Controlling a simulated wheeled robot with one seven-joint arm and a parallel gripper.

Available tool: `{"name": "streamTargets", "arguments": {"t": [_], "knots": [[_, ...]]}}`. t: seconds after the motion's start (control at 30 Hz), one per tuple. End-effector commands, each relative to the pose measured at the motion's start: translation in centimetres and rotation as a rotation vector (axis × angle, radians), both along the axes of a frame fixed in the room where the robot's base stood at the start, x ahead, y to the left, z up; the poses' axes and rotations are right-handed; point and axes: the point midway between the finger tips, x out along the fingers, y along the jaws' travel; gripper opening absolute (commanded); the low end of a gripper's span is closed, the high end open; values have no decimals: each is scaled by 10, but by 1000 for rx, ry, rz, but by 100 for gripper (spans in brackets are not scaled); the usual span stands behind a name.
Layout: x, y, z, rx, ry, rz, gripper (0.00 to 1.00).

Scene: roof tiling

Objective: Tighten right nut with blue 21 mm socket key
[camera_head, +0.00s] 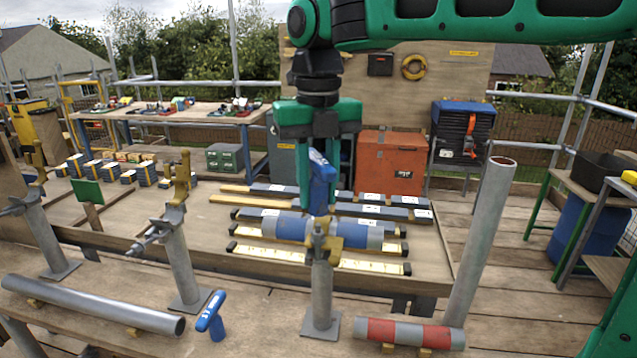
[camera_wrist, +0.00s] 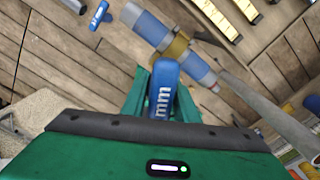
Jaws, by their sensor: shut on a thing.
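My gripper (camera_head: 319,135) points down and is shut on a blue T-handled socket key (camera_head: 322,180). The wrist view shows the blue handle (camera_wrist: 163,95) between the green fingers, with "mm" readable; its size number is hidden. The key hangs upright over the brass-coloured coupler (camera_head: 323,243) on the rightmost of three short posts (camera_head: 320,285). Its lower end is at the coupler's top; I cannot tell whether it sits on the nut, which is hidden. Another blue T-handled key (camera_head: 210,315) stands on the front boards, left of this post.
A grey tube (camera_head: 95,305) lies front left and a red-banded tube (camera_head: 410,333) front right. A leaning grey tube (camera_head: 480,240) rises on the right.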

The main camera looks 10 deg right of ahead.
Motion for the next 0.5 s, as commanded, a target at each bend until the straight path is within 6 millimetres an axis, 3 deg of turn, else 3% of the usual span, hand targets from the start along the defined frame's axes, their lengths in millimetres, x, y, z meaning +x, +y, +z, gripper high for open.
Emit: {"name": "streamTargets", "arguments": {"t": [0.5], "knots": [[-1,0,-18,-1,1,1,0]]}}
